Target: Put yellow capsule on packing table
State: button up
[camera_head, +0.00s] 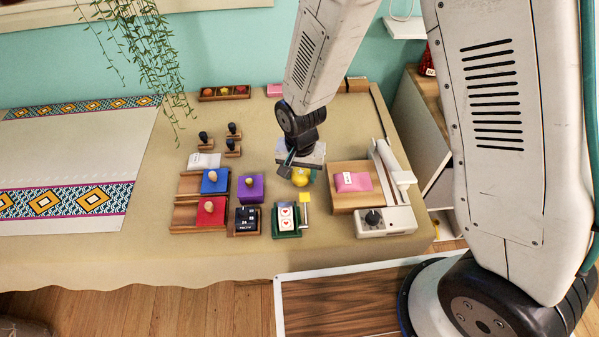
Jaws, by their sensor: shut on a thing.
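My gripper (300,172) points down over the cloth-covered table (150,246). It is shut on the yellow capsule (301,179), a small rounded yellow thing just below the gripper body. The capsule's upper part is hidden by the gripper. I cannot tell whether the capsule touches the table or hangs above it. The capsule is left of a wooden board (343,199) and behind a small yellow square (305,197).
Red (211,212), blue (215,181) and purple (250,188) knobbed blocks stand to the left. A green card tray (286,221) is in front. A white device (384,219) with a black knob is to the right. Stamps (233,148) stand farther back. The front-left cloth is clear.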

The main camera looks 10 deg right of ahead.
jog(key=shift+f, duration=0.35)
jog(key=o, duration=0.9)
jog(key=shift+o, duration=0.2)
jog(key=shift+r, duration=0.15)
notch_tip(320, 180, up, 12)
jog(key=shift+r, duration=0.15)
jog(key=s+d+r, duration=0.2)
jog(key=d+r, duration=0.5)
jog(key=r, duration=0.2)
jog(key=s+d+r+n, duration=0.1)
jog(key=s+d+r, duration=0.5)
jog(key=s+d, duration=0.1)
jog(key=s+d+r+n+t, duration=0.1)
jog(key=s+d+r+n, duration=0.1)
jog(key=s+d+r, duration=0.4)
jog(key=s+d, duration=0.1)
jog(key=s, duration=0.3)
jog(key=shift+w+r, duration=0.1)
